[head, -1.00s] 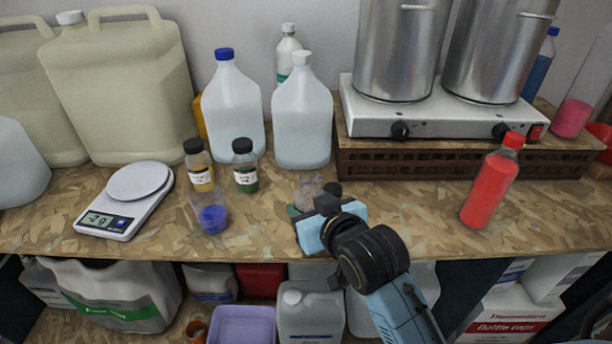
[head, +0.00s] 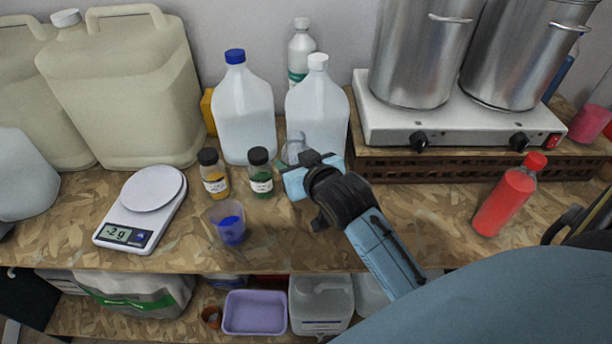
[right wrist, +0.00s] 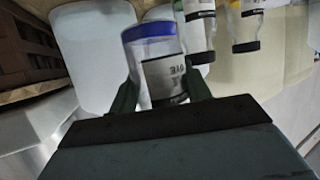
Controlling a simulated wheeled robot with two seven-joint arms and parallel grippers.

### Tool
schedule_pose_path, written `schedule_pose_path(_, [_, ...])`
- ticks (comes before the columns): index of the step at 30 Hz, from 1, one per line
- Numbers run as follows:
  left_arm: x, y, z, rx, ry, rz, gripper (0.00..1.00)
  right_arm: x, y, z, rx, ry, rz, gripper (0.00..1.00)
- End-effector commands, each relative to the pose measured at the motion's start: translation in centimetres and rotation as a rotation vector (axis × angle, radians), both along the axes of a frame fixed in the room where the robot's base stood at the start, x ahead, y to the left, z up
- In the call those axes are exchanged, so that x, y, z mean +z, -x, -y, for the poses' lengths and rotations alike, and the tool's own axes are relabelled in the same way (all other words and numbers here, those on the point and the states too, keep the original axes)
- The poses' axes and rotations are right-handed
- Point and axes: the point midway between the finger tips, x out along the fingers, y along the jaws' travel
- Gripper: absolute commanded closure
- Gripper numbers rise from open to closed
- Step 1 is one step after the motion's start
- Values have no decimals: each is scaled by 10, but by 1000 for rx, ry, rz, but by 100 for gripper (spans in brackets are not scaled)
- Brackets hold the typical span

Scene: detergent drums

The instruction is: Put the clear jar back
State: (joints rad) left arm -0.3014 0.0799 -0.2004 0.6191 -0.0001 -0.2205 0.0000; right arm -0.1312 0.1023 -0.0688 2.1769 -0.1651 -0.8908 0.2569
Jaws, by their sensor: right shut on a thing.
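My right gripper (head: 299,168) is shut on a clear jar (head: 294,148), just in front of the white jugs. In the right wrist view the jar (right wrist: 152,58) sits between both fingers. It has a blue band at one end and a white label with dark lettering. In the head view the gripper hides much of the jar. I cannot tell whether its base touches the table. My left gripper is not in view.
A yellow bottle (head: 214,180) and a green bottle (head: 260,181) with dark caps stand left of the gripper. A clear cup with blue contents (head: 230,226) and a scale (head: 140,224) are nearer the front. A red bottle (head: 503,202) stands right. Bare table (head: 440,215) lies between.

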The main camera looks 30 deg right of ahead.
Motion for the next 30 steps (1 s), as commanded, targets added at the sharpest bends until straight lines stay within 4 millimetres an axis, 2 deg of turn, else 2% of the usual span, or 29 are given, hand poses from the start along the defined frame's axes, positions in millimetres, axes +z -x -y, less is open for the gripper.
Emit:
schedule_pose_path(1, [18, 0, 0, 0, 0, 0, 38, 13, -4, 8, -12, 3, -1, 81])
schedule_pose_path(3, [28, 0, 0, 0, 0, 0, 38, 17, -8, 16, -25, 2, 1, 81])
schedule_pose_path(11, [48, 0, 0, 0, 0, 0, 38, 25, -17, 36, -57, -2, 4, 81])
schedule_pose_path(14, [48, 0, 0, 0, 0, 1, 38, 15, -17, 38, -62, -2, 1, 81])
schedule_pose_path(21, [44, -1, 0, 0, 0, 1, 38, -28, -17, 38, -62, -2, 1, 81])
schedule_pose_path(26, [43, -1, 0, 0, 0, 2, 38, -42, -17, 38, -61, -3, 3, 81])
schedule_pose_path(30, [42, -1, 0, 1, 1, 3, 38, -61, -17, 38, -61, -2, 2, 81])
